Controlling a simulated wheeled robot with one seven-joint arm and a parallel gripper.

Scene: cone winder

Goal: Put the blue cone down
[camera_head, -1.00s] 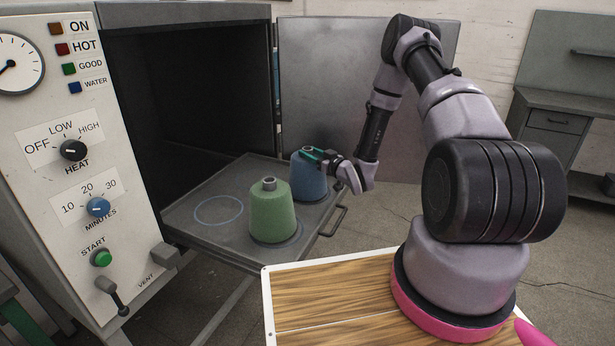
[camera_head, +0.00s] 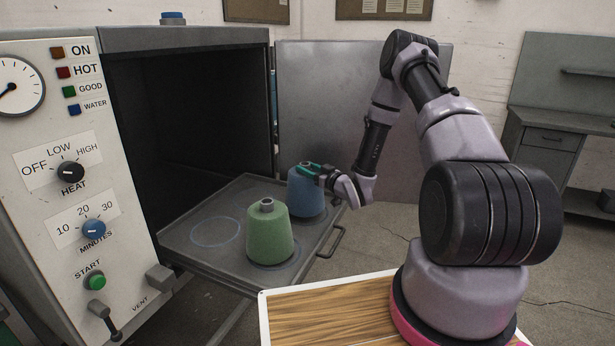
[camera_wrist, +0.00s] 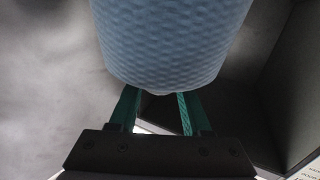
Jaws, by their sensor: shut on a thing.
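The blue cone (camera_head: 306,194) is upright over the far right part of the grey tray (camera_head: 190,252), in front of the open chamber. My gripper (camera_head: 312,170) is shut on the top of the blue cone, with its green fingers around the narrow end. In the wrist view the blue cone (camera_wrist: 172,40) fills the upper middle, ahead of the green fingers of my gripper (camera_wrist: 158,100). The green cone partly hides the area in front of it. I cannot tell whether the base of the blue cone touches the tray.
A green cone (camera_head: 269,232) stands on the tray, in front and left of the blue cone. An empty ring mark (camera_head: 216,231) lies left of it. The tray handle (camera_head: 334,241) is at the right edge. The open door (camera_head: 350,110) stands behind. The control panel (camera_head: 85,190) is at left.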

